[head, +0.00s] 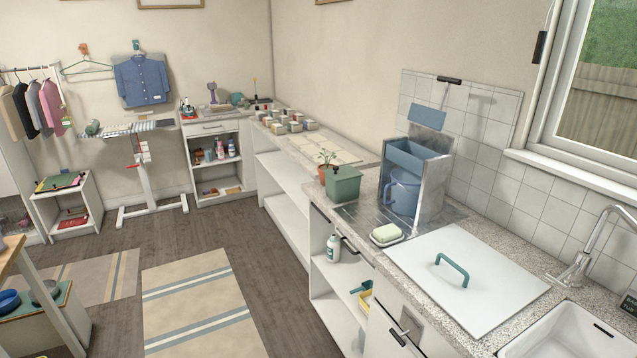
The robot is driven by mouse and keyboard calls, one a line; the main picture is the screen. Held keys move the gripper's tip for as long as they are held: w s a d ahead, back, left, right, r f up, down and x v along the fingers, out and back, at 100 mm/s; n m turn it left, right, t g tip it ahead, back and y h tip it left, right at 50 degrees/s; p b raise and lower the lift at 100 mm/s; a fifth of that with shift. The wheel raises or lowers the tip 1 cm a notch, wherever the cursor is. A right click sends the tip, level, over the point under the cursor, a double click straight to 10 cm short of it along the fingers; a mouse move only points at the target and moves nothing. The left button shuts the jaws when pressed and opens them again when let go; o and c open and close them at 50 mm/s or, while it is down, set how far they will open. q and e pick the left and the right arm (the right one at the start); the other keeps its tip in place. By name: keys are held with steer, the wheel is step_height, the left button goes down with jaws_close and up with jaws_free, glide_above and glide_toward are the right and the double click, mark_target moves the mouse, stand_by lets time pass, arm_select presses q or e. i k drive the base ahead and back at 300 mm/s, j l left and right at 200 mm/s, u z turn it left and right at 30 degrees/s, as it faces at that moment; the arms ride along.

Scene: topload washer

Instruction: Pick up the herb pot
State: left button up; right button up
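The herb pot (328,174) is a small terracotta pot with a thin green plant growing from it. It stands upright on the speckled counter, near the counter's left edge and just behind a green box-like container (343,186). The green container hides part of the pot's lower right side.
A soap dish (386,235), a white lid with a green handle (466,278) and a sink (568,335) lie nearer. Several small boxes (285,121) sit farther back. The floor left of the counter is open.

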mark_target(325, 166)
steer(key=i+j+z, duration=0.15)
steer(key=i+z, duration=0.1)
steer(key=z, duration=0.3)
steer(key=j+z, duration=0.15)
steer(key=z, duration=0.25)
steer(key=i+j+z, duration=0.1)
steer(key=z, duration=0.25)
steer(key=i+j+z, duration=0.15)
steer(key=j+z, duration=0.2)
steer(key=j, duration=0.35)
steer(key=i+j+z, duration=0.1)
steer(key=j+z, duration=0.2)
steer(key=j, duration=0.45)
steer(key=j+z, duration=0.35)
steer(key=j, duration=0.4)
